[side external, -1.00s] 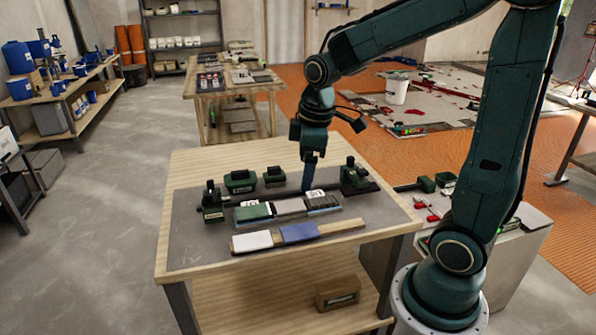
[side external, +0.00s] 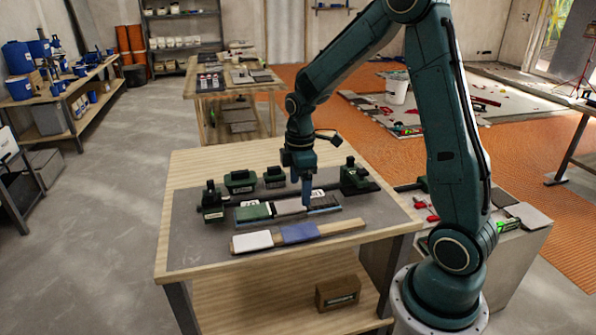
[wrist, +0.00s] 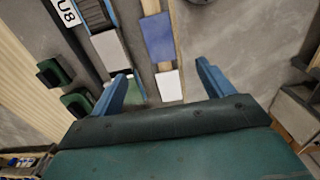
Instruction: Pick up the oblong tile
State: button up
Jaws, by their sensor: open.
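On the wooden strip (side external: 345,226) lie a longish blue tile (side external: 299,233) and a white tile (side external: 252,240). Behind it, a green tile (side external: 252,213) and a grey tile (side external: 288,206) sit in a row on a rail. In the wrist view the blue tile (wrist: 158,37), white tile (wrist: 169,86) and grey tile (wrist: 111,50) show again. The blue and grey tiles both look longer than wide; I cannot tell which is called oblong. My gripper (side external: 306,198) is open and empty, fingers down, over the right part of the rear row. Its fingers spread wide in the wrist view (wrist: 162,72).
A dark clamp bar with green end blocks (side external: 354,177) runs behind the rear row. Two green blocks (side external: 240,181) stand behind the bar. The grey mat (side external: 205,248) is bare at its front left. A labelled box (side external: 338,292) is on the lower shelf.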

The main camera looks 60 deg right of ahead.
send_over(300, 231)
jog(key=shift+a+f, duration=0.15)
jog(key=shift+f, duration=3.9)
jog(key=shift+f, duration=0.1)
jog(key=shift+f, duration=2.5)
jog(key=c, duration=0.9)
